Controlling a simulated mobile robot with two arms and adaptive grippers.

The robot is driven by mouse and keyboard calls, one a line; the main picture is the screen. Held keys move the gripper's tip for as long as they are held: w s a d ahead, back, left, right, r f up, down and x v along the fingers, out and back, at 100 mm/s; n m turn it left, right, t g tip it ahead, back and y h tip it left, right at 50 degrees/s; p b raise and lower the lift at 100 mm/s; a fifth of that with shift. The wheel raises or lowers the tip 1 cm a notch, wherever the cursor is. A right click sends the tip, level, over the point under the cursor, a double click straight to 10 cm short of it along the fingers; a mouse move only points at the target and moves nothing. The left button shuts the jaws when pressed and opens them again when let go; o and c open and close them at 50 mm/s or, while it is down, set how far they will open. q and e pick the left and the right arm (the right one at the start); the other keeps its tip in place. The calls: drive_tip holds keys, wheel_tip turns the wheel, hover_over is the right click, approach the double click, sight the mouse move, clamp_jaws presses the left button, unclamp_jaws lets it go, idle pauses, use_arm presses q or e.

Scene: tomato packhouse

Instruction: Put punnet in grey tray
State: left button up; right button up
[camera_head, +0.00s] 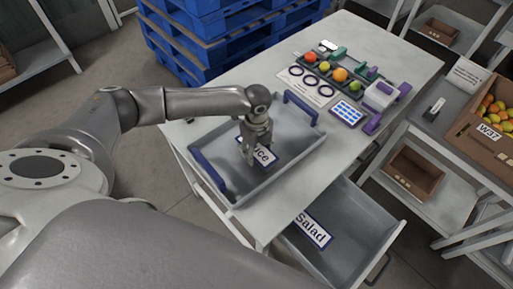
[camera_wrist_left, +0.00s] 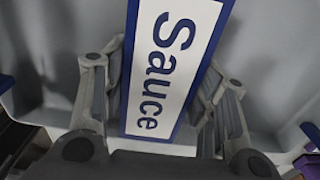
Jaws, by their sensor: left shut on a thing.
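The grey tray (camera_head: 288,125) with blue handles lies on the near end of the light table. My left gripper (camera_head: 249,158) points down inside it, at a white "Sauce" sign (camera_head: 265,156) with a blue border. In the left wrist view the sign (camera_wrist_left: 165,70) runs between the two fingers of my left gripper (camera_wrist_left: 165,85), which are shut on it. The gripper covers part of the sign in the head view. I cannot make out a punnet in either view. My right gripper is not in view.
Tomatoes (camera_head: 340,75) on a green rack, a card with black rings (camera_head: 305,84) and a blue-and-white panel (camera_head: 347,113) stand further back.

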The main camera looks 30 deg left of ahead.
sight(257, 148)
use_arm(q)
drive_tip(key=shift+f, duration=0.1)
drive_tip(key=o, duration=1.1)
wheel_tip(257, 148, up, 12)
drive_tip(key=b, duration=0.1)
